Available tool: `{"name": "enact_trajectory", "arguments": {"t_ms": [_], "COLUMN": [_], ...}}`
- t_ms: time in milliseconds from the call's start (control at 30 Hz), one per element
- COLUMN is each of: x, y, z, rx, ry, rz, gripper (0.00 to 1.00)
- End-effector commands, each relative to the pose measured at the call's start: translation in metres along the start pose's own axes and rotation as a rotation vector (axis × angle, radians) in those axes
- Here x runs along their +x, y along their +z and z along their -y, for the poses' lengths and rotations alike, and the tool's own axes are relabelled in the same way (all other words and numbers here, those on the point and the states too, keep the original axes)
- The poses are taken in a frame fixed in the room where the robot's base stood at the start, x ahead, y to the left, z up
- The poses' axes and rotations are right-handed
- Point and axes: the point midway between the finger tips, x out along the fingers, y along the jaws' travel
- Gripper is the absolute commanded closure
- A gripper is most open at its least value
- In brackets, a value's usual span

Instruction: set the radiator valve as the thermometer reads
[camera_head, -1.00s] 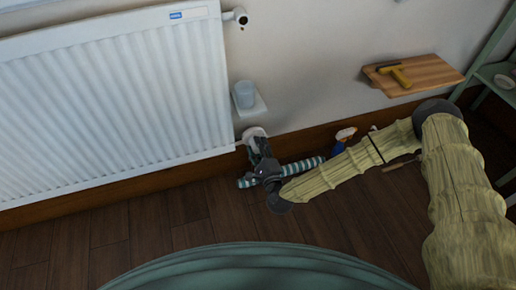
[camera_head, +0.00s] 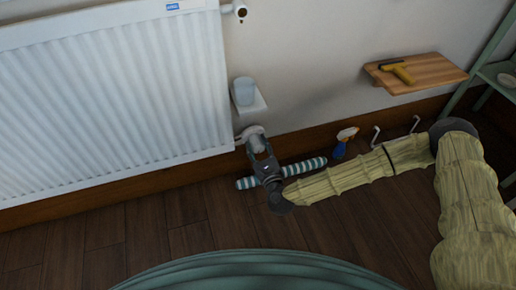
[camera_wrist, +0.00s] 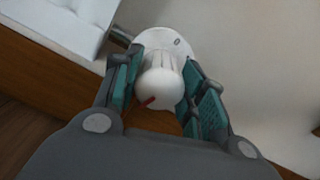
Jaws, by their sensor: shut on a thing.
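The white radiator (camera_head: 110,95) fills the left of the head view. Its valve (camera_head: 251,131) sits at the lower right corner, partly hidden by my gripper (camera_head: 258,147). In the wrist view my gripper (camera_wrist: 160,75) has its teal-padded fingers on either side of the white rounded valve knob (camera_wrist: 159,84), shut on it. A red mark shows low on the knob's left side. A pale round collar with a small dark mark lies behind the knob. I cannot make out a thermometer or its reading in either view.
A pale cup (camera_head: 244,90) stands on a small white ledge just above the valve. A striped roll (camera_head: 305,166) lies on the floor behind my wrist. A spray bottle (camera_head: 342,143) and a wooden shelf with a yellow-handled tool (camera_head: 402,74) are to the right.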

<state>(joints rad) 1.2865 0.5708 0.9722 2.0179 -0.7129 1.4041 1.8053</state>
Motion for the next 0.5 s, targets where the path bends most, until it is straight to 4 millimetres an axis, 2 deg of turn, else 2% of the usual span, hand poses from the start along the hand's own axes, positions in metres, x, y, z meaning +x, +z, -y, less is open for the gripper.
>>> {"name": "enact_trajectory", "arguments": {"t_ms": [500], "x": [-0.0001], "y": [-0.0002], "z": [0.0000], "rx": [0.058], "ry": [0.000], "rz": [-0.001], "gripper": [0.83]}}
